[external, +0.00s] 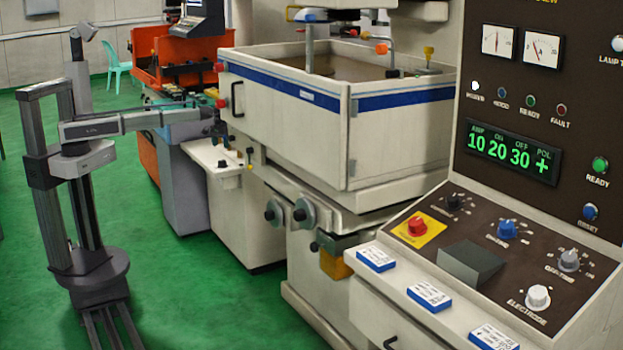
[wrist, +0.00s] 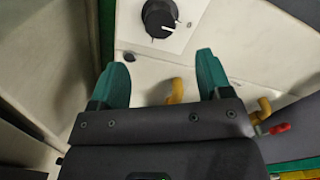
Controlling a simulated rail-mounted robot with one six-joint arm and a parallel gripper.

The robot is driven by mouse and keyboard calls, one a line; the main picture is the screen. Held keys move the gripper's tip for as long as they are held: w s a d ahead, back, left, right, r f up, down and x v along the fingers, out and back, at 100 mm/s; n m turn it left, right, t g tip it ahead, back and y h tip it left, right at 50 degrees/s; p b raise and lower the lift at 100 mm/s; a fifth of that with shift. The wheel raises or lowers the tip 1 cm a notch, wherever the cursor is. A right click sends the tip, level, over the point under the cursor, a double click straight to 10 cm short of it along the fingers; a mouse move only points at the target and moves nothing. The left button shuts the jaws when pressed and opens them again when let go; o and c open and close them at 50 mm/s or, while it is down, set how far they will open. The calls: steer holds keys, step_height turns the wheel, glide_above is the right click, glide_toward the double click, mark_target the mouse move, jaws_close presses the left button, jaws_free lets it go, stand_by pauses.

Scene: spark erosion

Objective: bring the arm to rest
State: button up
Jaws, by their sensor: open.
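My arm (external: 140,122) reaches right from its grey column toward the white machine (external: 285,115). In the external view, the gripper end is small and dark against the machine's left side, so its fingers are hard to make out. A black knob (wrist: 160,18) with a white pointer line sits on a pale plate just beyond the fingertips. The gap between fingers and knob is hard to judge.
Yellow fittings (wrist: 264,108) and a red-tipped lever (wrist: 278,128) lie close to the gripper's right side. A white shelf (external: 222,165) juts out below the arm's end. The control console (external: 520,200) stands at the right. Green floor (external: 190,290) is open around my rail.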

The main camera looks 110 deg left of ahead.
steer(key=shift+r, duration=0.55)
steer(key=s+d+r+m+p, duration=0.2)
steer(key=d+m, duration=0.3)
steer(key=d, duration=1.3)
steer(key=s+d+r+m+p, duration=0.3)
steer(key=d+m, duration=0.3)
steer(key=d, duration=1.3)
steer(key=s+d+r+m+p, duration=0.3)
steer(key=s+d+m, duration=0.2)
steer(key=d, duration=1.3)
steer(key=shift+d+m, duration=0.3)
